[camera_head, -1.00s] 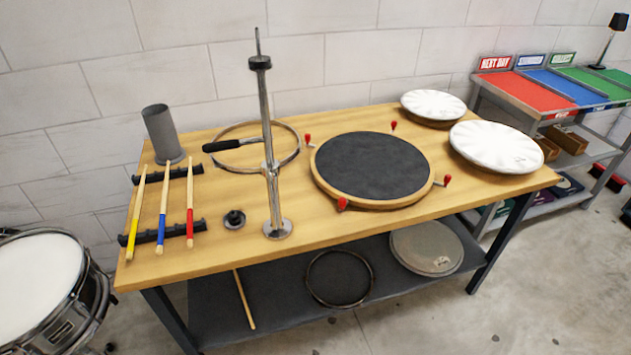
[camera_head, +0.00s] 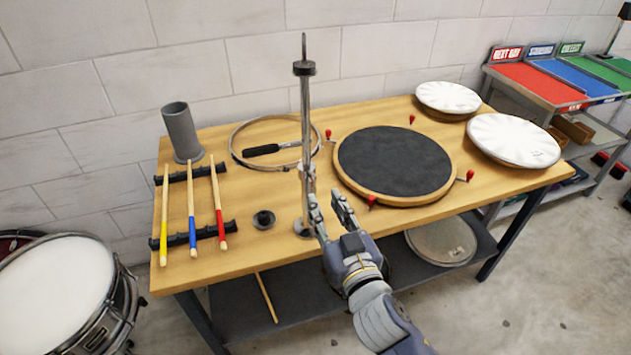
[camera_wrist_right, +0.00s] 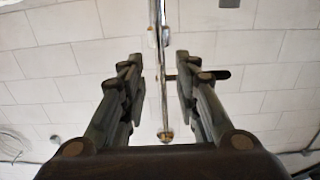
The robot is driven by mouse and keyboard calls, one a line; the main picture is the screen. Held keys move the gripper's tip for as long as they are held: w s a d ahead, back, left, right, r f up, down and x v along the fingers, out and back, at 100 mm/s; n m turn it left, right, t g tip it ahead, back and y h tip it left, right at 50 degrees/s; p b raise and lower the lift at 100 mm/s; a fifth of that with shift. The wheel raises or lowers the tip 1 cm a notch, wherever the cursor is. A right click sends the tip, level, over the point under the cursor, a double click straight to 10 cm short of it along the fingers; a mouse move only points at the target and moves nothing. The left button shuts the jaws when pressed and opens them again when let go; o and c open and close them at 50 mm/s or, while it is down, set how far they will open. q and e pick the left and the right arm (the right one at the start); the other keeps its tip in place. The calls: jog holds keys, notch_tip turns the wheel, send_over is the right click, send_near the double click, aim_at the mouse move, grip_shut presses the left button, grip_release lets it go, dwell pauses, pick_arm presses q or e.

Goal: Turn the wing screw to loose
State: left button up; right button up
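A chrome stand (camera_head: 306,105) rises upright from a round base on the wooden bench, with a black collar (camera_head: 304,68) near its top. A black-handled rod (camera_head: 262,150) reaches left from its mid-height clamp (camera_head: 307,172). The wing screw itself is too small to make out for certain. My right gripper (camera_head: 326,210) is open and empty, its fingers pointing up at the stand's lower part and partly covering it. In the right wrist view the chrome pole (camera_wrist_right: 162,100) shows between the two spread fingers. My left gripper is not in view.
Drumsticks (camera_head: 191,205) lie on a black rack at left, near a grey cup (camera_head: 182,132). A round black base (camera_head: 263,219) lies left of the stand. A drum with a dark pad (camera_head: 395,160) sits close right, and white drumheads (camera_head: 513,140) lie beyond.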

aim_at(315, 183)
jog(key=p+x, duration=0.1)
jog(key=x, duration=0.6)
jog(key=shift+w, duration=0.15)
grip_shut()
